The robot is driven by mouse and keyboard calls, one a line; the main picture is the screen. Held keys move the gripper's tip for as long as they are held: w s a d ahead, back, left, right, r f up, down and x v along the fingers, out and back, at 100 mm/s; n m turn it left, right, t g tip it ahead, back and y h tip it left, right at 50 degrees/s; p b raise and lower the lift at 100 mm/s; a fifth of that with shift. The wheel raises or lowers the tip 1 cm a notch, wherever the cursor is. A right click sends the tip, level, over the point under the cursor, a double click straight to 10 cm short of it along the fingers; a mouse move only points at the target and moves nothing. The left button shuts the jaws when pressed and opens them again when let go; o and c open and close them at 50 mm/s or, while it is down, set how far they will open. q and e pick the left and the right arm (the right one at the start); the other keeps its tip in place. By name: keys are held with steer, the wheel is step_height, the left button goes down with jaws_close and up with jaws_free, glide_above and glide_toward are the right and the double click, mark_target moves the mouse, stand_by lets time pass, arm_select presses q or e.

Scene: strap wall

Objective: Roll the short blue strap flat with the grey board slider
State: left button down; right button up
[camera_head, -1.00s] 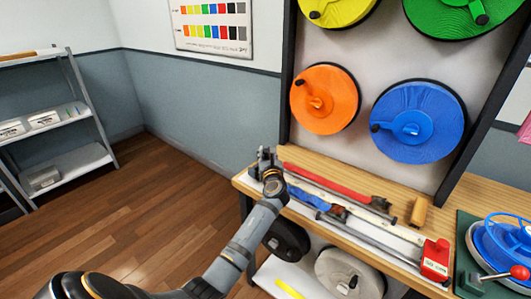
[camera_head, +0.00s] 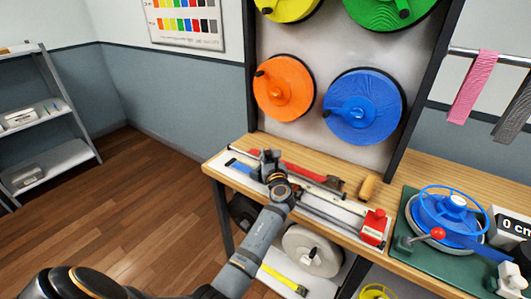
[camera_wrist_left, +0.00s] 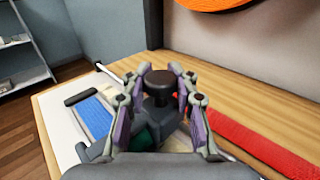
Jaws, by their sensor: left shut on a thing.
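The short blue strap (camera_head: 238,166) lies on the left end of the white board (camera_head: 345,222). It also shows in the left wrist view (camera_wrist_left: 96,116), left of my gripper, looking flat where visible, with a dark bar at its far end. My left gripper (camera_head: 268,162) is over the board, just right of the visible strap. In the left wrist view its fingers (camera_wrist_left: 157,100) are shut around the dark knob of the grey board slider (camera_wrist_left: 158,82). The slider's lower part, and any strap under it, is mostly hidden. My right gripper is not in view.
A red strap (camera_head: 305,172) lies along the back of the board. A red block (camera_head: 375,226) stands at the board's right end, and a wooden cylinder (camera_head: 367,187) behind it. A green mat (camera_head: 408,230) with a blue reel (camera_head: 450,212) is further right.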

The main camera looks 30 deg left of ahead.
mark_target(268, 157)
arm_select(q)
steer(key=c, duration=1.5)
jaws_free()
steer(key=shift+s+f, duration=0.1)
steer(key=shift+f, duration=0.15)
steer(key=o, duration=0.5)
steer(key=shift+s+a+r, duration=0.1)
steer(key=shift+s, duration=0.05)
steer(key=shift+c, duration=0.2)
steer(key=shift+r, duration=0.1)
steer(key=v, duration=0.7)
steer(key=shift+s, duration=0.1)
